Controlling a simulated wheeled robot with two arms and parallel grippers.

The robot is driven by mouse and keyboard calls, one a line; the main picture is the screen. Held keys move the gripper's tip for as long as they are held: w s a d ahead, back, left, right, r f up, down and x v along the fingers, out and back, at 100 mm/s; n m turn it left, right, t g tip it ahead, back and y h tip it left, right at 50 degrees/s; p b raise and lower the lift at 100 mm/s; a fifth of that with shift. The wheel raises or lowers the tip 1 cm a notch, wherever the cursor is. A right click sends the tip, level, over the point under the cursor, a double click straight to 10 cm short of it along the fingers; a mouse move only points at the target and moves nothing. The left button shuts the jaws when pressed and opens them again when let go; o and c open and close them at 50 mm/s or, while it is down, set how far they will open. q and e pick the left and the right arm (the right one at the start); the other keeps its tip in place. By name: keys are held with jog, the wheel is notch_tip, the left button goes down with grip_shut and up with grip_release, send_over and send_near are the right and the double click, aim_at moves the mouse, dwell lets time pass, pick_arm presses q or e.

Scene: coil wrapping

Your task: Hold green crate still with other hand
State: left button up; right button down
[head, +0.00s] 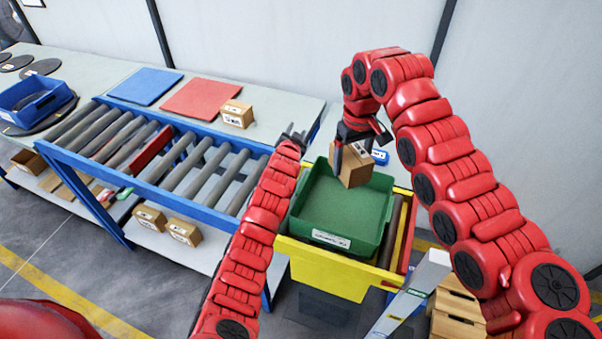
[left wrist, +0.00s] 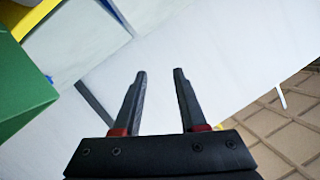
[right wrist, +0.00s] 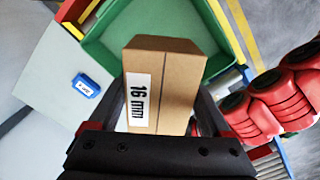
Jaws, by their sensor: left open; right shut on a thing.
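The green crate (head: 328,239) stands upright, set in a yellow frame, with a white label on its front wall. Its edge shows at the left of the left wrist view (left wrist: 25,92), and its floor shows in the right wrist view (right wrist: 145,22). My left gripper (head: 293,134) is open and empty beside the crate's back left corner, apart from it as far as I can tell. My right gripper (right wrist: 158,100) is shut on a cardboard box (right wrist: 165,85) marked "16 mm". In the head view the box (head: 351,166) is over the crate's back part.
A roller conveyor (head: 200,170) with blue rails runs to the left. A blue mat, a red mat (head: 202,98) and a small box (head: 237,113) lie on the bench behind it. A small blue block (head: 380,157) is behind the crate. Several boxes (head: 455,305) stand at lower right.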

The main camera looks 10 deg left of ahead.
pick_arm(q)
jog(key=g+y, duration=0.1)
notch_tip(320, 180, up, 2)
jog(key=n+g, duration=0.4)
jog(key=g, duration=1)
send_over(300, 208)
jog(key=w, duration=0.1)
jog(key=shift+w, duration=0.1)
jog(key=shift+s+d, duration=0.1)
jog(key=shift+s, duration=0.15)
notch_tip(300, 208, down, 12)
jog(key=shift+r, duration=0.1)
grip_shut()
dwell(0.5)
